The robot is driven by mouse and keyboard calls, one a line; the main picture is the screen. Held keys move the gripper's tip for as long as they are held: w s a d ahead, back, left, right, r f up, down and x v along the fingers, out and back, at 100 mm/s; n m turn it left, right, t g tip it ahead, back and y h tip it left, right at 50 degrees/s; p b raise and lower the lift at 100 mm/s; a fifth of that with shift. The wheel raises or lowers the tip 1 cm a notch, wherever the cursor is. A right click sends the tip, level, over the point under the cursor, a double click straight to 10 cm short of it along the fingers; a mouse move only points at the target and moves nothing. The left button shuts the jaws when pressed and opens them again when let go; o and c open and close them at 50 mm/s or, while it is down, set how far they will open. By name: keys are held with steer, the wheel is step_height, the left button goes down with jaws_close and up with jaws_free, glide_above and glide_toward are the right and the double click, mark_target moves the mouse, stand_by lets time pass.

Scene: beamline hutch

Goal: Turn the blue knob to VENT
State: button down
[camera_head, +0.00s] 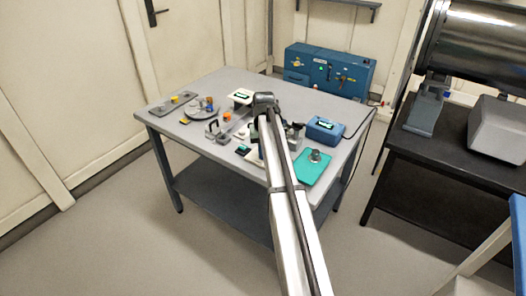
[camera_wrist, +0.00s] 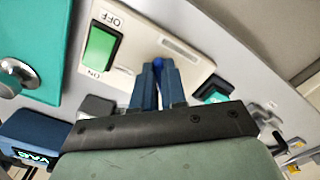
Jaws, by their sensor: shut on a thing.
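The blue knob (camera_wrist: 158,62) shows in the wrist view as a small bit of blue at my fingertips, on a pale panel (camera_wrist: 135,25). My gripper (camera_wrist: 157,72) is shut on the knob, with its dark blue fingers close together. The fingers hide most of the knob, so its pointer and setting cannot be read. No VENT marking is legible. A green rocker switch (camera_wrist: 100,46) marked OFF and ON sits on the same panel. In the head view my arm hides the knob and most of the panel.
A teal mat (camera_head: 307,173) with a metal post and a blue box (camera_head: 325,130) with a lit display lie right of my arm on the grey table (camera_head: 218,90). A round stage (camera_head: 200,113) and several small devices stand to the left. A blue cabinet (camera_head: 350,75) stands behind.

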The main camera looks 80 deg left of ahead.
steer(key=shift+w+a+n, duration=0.1)
steer(key=shift+w+n, duration=0.05)
steer(key=shift+n, duration=1.65)
steer(key=c, duration=1.2)
jaws_free()
step_height(320, 180, up, 14)
steer(key=shift+f, duration=0.1)
